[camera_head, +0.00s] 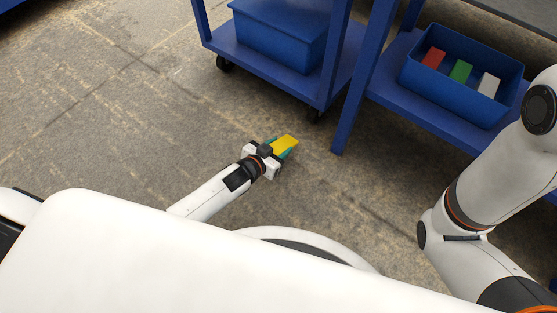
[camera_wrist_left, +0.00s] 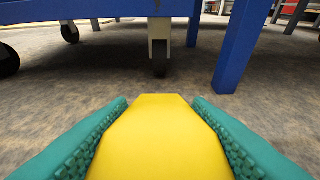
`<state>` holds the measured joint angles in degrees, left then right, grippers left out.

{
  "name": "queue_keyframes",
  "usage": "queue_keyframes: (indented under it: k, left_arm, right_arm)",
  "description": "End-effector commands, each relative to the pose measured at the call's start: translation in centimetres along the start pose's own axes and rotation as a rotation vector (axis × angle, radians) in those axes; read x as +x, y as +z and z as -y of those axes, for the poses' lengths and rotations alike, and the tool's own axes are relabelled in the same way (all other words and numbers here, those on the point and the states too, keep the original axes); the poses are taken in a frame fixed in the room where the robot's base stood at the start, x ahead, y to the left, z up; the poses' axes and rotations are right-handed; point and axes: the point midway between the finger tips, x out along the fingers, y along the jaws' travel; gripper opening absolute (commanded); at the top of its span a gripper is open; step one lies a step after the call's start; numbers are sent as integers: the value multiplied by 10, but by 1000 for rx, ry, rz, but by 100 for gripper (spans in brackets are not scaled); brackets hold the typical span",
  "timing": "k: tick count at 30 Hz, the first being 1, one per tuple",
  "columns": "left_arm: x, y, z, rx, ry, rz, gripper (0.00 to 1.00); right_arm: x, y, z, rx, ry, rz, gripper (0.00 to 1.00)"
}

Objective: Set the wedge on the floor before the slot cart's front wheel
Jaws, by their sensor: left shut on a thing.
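The yellow wedge (camera_head: 286,144) is held in my left gripper (camera_head: 276,150), just above or at the floor; I cannot tell if it touches. In the left wrist view the wedge (camera_wrist_left: 160,140) sits between the green finger pads (camera_wrist_left: 160,135), its narrow end pointing at a caster wheel (camera_wrist_left: 160,62) straight ahead, with bare floor between. The blue slot cart (camera_head: 285,75) stands beyond the gripper, and the near wheel (camera_head: 315,116) shows under its corner. Another wheel (camera_head: 224,63) is at its left corner. My right arm is at the right; its gripper is out of view.
A blue table leg (camera_head: 345,125) stands just right of the near wheel. Right of it is a blue shelf with a blue bin (camera_head: 462,78) holding red, green and white blocks. A blue box (camera_head: 280,35) rests on the cart. The floor (camera_head: 120,110) to the left is clear.

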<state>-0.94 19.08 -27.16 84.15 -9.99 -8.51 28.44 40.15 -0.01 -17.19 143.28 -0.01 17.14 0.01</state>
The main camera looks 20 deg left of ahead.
Motion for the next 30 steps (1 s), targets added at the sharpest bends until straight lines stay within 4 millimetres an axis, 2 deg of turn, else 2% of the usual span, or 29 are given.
queue_keyframes:
  k: [1, 5, 12, 24, 25, 28, 30]
  left_arm:
    - [4, -7, 0, 1, 0, 3, 17]
    - [7, -14, 0, 0, 0, 3, 17]
    - [18, -42, 0, 0, 0, 2, 17]
    - [19, -43, 0, -1, 0, 2, 17]
    - [18, -43, 0, 0, 1, 0, 50]
    - [18, -43, 0, 0, 1, 0, 67]
    - [18, -43, 0, 0, 0, 0, 67]
  right_arm:
    - [-8, 3, -2, 0, 0, 0, 0]
    - [-14, 5, -3, 0, 0, 0, 0]
    - [-38, 14, -8, 0, 1, 2, 0]
    - [-38, 13, -8, 0, 0, 0, 0]
    - [-37, 13, -8, 0, 0, 0, 0]
    - [-37, 13, -8, 0, 0, 0, 0]
    - [-37, 13, -8, 0, 0, 0, 0]
